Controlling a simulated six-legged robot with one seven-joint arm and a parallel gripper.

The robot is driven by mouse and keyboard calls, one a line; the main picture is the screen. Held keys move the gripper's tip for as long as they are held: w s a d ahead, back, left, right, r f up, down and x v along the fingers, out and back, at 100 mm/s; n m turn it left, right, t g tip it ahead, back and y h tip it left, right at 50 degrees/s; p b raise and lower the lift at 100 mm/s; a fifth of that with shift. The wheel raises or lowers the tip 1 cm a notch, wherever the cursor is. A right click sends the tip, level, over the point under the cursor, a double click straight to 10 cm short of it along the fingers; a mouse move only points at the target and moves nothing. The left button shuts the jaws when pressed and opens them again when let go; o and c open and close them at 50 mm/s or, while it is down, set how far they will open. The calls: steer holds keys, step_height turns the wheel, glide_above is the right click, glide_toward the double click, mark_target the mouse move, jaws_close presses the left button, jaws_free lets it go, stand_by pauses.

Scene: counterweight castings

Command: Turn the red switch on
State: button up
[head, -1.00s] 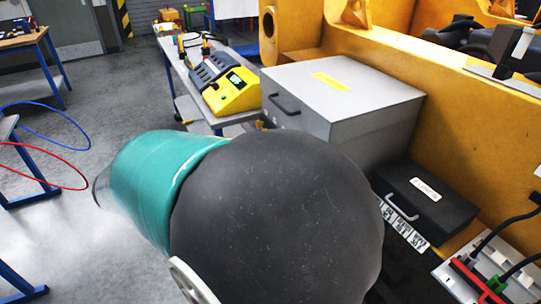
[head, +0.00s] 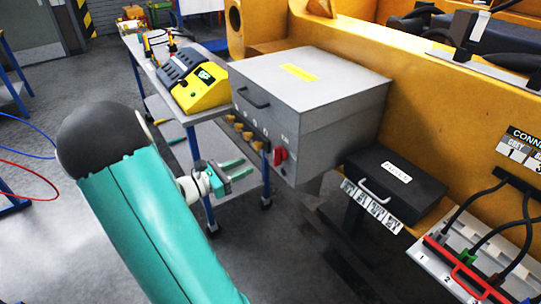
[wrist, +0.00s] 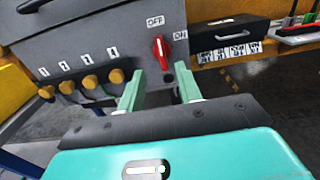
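The red switch (head: 280,156) is on the front of a grey metal box (head: 330,130). In the wrist view the red switch (wrist: 161,52) stands nearly upright, just below and beside the OFF label (wrist: 155,20). The ON label (wrist: 180,36) is to its right. My gripper (head: 237,168) is in front of the box, to the left of the switch. In the wrist view my gripper (wrist: 158,86) is open, its two green fingers apart with nothing between them. The switch shows beyond the gap between the fingertips, apart from them.
Several yellow-brown knobs (wrist: 91,82) line the box front, left of the switch. A black case (head: 394,186) is to the right, near a panel with cables (head: 470,250). A bench with a yellow device (head: 200,92) stands behind left. Open floor lies at the left.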

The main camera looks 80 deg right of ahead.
mark_target(274, 154)
steer(key=x, duration=1)
steer(key=shift+s+d, duration=0.15)
steer(key=shift+d, duration=0.05)
jaws_close()
